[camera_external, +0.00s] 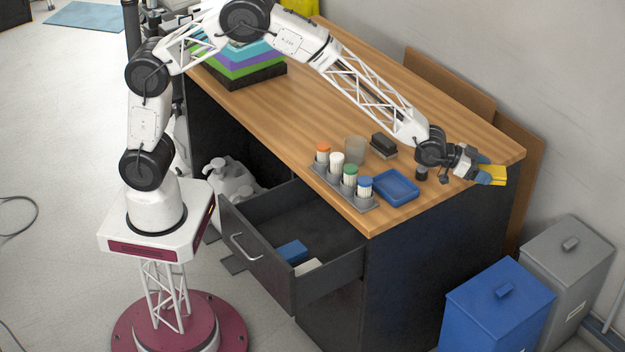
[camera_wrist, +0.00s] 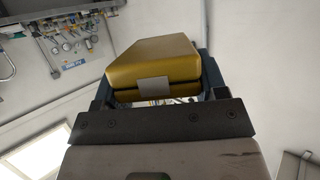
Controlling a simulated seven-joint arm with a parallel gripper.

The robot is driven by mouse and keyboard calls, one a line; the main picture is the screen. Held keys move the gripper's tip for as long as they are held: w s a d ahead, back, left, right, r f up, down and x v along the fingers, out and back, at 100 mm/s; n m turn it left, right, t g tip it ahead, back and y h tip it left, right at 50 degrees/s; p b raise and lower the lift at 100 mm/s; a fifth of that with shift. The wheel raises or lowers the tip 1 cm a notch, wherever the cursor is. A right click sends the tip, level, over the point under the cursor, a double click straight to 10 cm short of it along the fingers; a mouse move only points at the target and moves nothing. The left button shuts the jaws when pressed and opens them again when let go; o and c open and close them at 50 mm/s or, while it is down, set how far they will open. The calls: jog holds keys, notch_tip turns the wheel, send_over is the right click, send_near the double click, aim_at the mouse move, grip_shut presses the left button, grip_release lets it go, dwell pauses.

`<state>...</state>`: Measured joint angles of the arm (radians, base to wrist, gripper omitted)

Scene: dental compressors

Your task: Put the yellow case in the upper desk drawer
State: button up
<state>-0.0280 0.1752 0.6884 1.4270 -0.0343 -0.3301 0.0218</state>
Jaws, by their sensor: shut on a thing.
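The yellow case (camera_external: 497,175) is held in my gripper (camera_external: 484,171), above the right end of the wooden desk. In the wrist view the yellow case (camera_wrist: 152,67) sits between the two dark fingers of my gripper (camera_wrist: 155,85), with a grey patch on its near face. The upper desk drawer (camera_external: 338,268) is pulled open at the desk's front left, below the desktop. A blue box (camera_external: 291,251) and a white item (camera_external: 307,266) lie inside it. My gripper is up and to the right of the drawer.
A grey rack (camera_external: 340,186) of capped bottles, a clear cup (camera_external: 355,149), a blue tray (camera_external: 395,187) and a dark block (camera_external: 383,145) stand on the desktop (camera_external: 450,110) near the gripper. Blue (camera_external: 495,310) and grey (camera_external: 570,260) bins stand right of the desk.

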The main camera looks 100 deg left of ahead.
jog(key=s+a+r+n+y, duration=0.15)
jog(key=s+a, duration=0.25)
jog(key=s, duration=0.7)
jog(key=s+a+r+n+y, duration=0.15)
jog(key=s+a, duration=0.35)
jog(key=s, duration=0.7)
jog(key=s+a+r+y, duration=0.1)
jog(key=s+a+r, duration=0.25)
jog(key=s, duration=0.75)
jog(key=s+a+f+n+g+y, duration=0.1)
jog(key=s+f, duration=0.2)
jog(key=s, duration=0.9)
jog(key=s+f+n+g+y, duration=0.1)
jog(key=s+f+y, duration=0.15)
jog(key=s, duration=0.85)
jog(key=s+a+f+n+g, duration=0.1)
jog(key=s+f+n, duration=0.15)
jog(key=s, duration=0.95)
jog(key=shift+m, duration=0.45)
jog(key=shift+s+d+f, duration=0.1)
jog(key=shift+f, duration=2.75)
jog(key=shift+w+a+f, duration=0.2)
jog(key=shift+w+a, duration=0.9)
jog(key=shift+w, duration=1)
jog(key=shift+w+a+f, duration=0.25)
jog(key=shift+w+a, duration=0.8)
jog(key=shift+w, duration=1.1)
jog(key=shift+w+a+f, duration=0.2)
jog(key=shift+w+a, duration=0.9)
jog(key=shift+w, duration=1)
